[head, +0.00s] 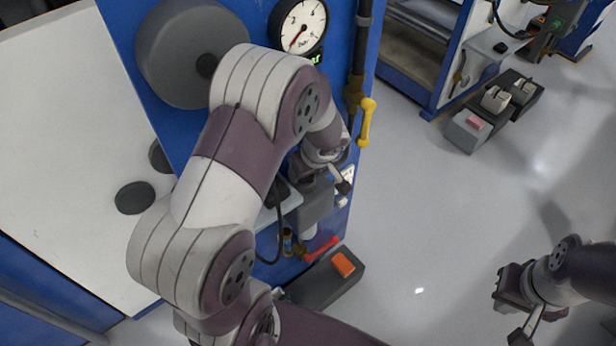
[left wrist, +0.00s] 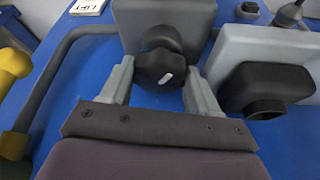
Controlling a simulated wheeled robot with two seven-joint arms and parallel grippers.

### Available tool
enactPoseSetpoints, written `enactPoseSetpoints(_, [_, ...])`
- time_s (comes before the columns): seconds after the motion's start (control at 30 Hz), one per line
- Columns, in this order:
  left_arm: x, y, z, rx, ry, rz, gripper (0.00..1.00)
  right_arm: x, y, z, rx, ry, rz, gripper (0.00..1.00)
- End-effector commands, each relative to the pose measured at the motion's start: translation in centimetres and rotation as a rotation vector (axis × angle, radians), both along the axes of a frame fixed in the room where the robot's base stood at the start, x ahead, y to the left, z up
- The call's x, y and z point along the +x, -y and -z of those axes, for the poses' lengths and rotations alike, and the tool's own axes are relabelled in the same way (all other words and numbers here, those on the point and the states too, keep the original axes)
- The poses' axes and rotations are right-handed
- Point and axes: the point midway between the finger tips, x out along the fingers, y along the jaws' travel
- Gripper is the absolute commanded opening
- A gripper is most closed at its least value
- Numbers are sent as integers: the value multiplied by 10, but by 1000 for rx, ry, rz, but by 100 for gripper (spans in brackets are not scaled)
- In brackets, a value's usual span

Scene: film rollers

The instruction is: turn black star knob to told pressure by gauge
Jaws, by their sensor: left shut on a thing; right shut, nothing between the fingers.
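The black star knob (left wrist: 160,68) with a white mark shows in the left wrist view, in front of a grey block on the blue panel. My left gripper (left wrist: 159,80) is shut on it, one finger on each side. In the head view my left arm covers much of the panel, and the knob cannot be made out clearly. The round white gauge (head: 299,25) is at the top, its red needle pointing to the lower left; its exact reading is too small to tell. A partly hidden green display sits below it. My right gripper (head: 522,318) is shut and empty at lower right.
A yellow lever (head: 366,122) on a dark pipe is right of my left arm. A red lever (head: 322,248) and a pedal with an orange top (head: 343,264) are low down. The grey floor at right is mostly open.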

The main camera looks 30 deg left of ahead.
Motion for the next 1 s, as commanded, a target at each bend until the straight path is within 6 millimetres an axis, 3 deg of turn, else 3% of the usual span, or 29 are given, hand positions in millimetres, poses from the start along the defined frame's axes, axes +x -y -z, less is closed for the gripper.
enactPoseSetpoints(0.1, [-1,-1,3,-1,3,104,30,0,0,13,0,0,0,0])
enactPoseSetpoints(0.33, [-3,-3,-2,0,2,321,30,0,0,13,0,0,0,0])
enactPoseSetpoints(0.7, [-5,-6,-6,-1,-2,621,30,0,0,-15,0,0,0,0])
enactPoseSetpoints(1.0, [-4,-7,-4,0,1,763,30,0,0,-33,0,0,0,0])
